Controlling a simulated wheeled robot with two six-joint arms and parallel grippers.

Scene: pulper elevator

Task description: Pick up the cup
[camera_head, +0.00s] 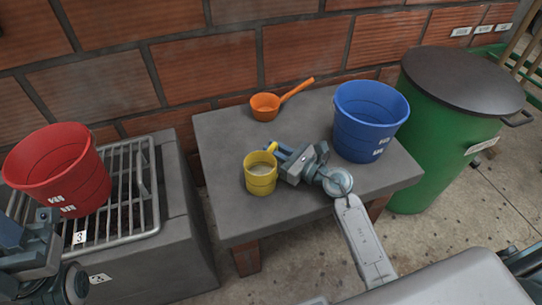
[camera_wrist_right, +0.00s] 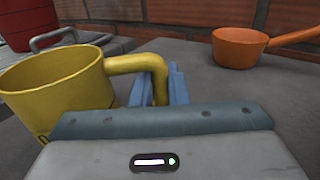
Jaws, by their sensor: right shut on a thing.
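The yellow cup (camera_head: 261,178) stands upright on the grey table, left of the blue bucket. Something pale shows inside it. My right gripper (camera_head: 279,151) reaches in from the right and is shut on the cup's handle. In the right wrist view the yellow cup (camera_wrist_right: 60,95) is at the left, and its handle passes between the blue fingers of my right gripper (camera_wrist_right: 165,88). I cannot tell whether the cup's base touches the table. My left gripper (camera_head: 40,240) is at the lower left by the red bucket, and its fingers are not clear.
The grey table (camera_head: 225,140) also bears an orange dipper (camera_head: 266,106) at the back and a blue bucket (camera_head: 370,120) at the right. A red bucket (camera_head: 58,170) stands on a metal grate (camera_head: 140,190) at the left. A green barrel (camera_head: 440,140) stands at the right.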

